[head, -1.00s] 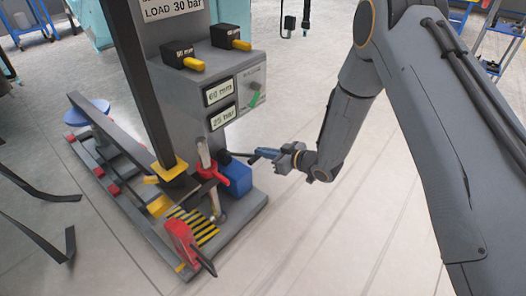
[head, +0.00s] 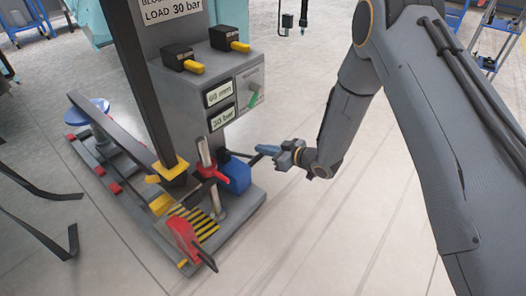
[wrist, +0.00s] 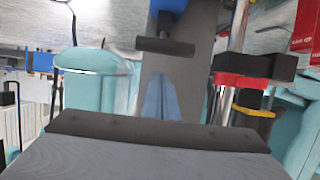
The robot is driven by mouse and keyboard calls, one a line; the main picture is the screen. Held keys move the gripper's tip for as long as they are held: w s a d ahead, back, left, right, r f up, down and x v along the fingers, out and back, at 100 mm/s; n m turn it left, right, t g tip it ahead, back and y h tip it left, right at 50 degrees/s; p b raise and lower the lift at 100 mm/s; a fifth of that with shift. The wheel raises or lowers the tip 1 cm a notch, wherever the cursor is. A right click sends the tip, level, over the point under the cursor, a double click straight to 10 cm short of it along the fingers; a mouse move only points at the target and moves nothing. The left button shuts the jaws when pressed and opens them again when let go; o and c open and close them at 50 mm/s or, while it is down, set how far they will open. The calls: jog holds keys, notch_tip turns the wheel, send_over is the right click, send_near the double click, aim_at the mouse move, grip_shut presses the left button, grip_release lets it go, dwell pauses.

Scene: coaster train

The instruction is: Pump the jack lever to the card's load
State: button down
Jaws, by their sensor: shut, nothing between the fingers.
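The card (head: 173,12) at the top of the grey column reads LOAD 30 bar. The lower display (head: 222,118) on the grey box reads 30 bar; the upper one (head: 219,93) reads 60 mm. The blue jack pump (head: 236,177) stands at the column's foot, and its dark lever (head: 245,156) points right toward my gripper (head: 264,149). My gripper is shut and empty at the lever's outer end; whether they touch is unclear. In the wrist view, the blue fingers (wrist: 160,97) lie together, just short of the lever's dark crossbar (wrist: 165,46).
A red-handled post (head: 208,168) and a red lever (head: 186,240) stand on the base beside striped plating (head: 197,222). Two black boxes with yellow levers (head: 183,58) sit on the grey box.

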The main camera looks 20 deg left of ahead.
jog(key=p+v, duration=0.2)
jog(key=v, duration=0.8)
jog(key=shift+r+p, duration=0.35)
jog(key=shift+r, duration=0.1)
dwell(1.0)
